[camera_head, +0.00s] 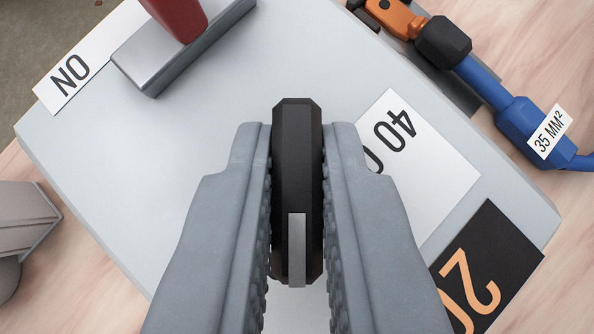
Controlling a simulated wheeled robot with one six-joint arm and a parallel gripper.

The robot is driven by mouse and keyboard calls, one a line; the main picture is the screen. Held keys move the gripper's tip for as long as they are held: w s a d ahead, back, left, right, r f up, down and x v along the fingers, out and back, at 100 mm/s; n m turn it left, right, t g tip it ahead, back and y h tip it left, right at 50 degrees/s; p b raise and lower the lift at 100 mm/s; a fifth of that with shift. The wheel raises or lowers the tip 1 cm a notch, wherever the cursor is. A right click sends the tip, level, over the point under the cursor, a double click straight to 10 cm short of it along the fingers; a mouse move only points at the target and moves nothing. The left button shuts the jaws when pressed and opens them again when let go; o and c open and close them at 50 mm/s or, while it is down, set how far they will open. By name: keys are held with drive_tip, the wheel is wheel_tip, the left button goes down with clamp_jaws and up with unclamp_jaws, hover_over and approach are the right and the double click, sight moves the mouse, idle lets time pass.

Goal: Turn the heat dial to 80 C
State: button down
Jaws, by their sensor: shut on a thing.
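The heat dial (297,150) is a black knob with a grey pointer strip (297,245) on its near part. It stands on a light grey panel (180,190). My gripper (297,160) is shut on the dial, with one grey finger on each side of it. A white label reading 40 (430,165) lies to the right of the dial, partly behind the right finger. A black label with an orange 20 (490,265) is at the lower right, cut by the finger. No 80 mark shows.
A red lever on a grey block (185,55) stands at the upper left, beside a white ON label (75,70). An orange, black and blue cable connector (480,80) with a 35 MM² tag lies at the upper right. A grey object (25,220) is at the left edge.

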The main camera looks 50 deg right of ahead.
idle(0.3)
drive_tip(key=c, duration=1.5)
unclamp_jaws()
drive_tip(key=shift+o, duration=0.2)
drive_tip(key=shift+a, duration=0.1)
drive_tip(key=v, duration=1.7)
drive_tip(key=shift+s, duration=0.15)
drive_tip(key=s+d+r+n+t+y, duration=0.1)
drive_tip(key=s+d+n+t+y, duration=0.2)
drive_tip(key=s+d, duration=0.9)
drive_tip(key=s+d+r+n+t+y, duration=0.1)
drive_tip(key=s+d+n+t+y, duration=0.2)
drive_tip(key=s+d, duration=0.9)
drive_tip(key=s+n+t, duration=0.3)
drive_tip(key=s+t, duration=0.2)
drive_tip(key=s, duration=0.3)
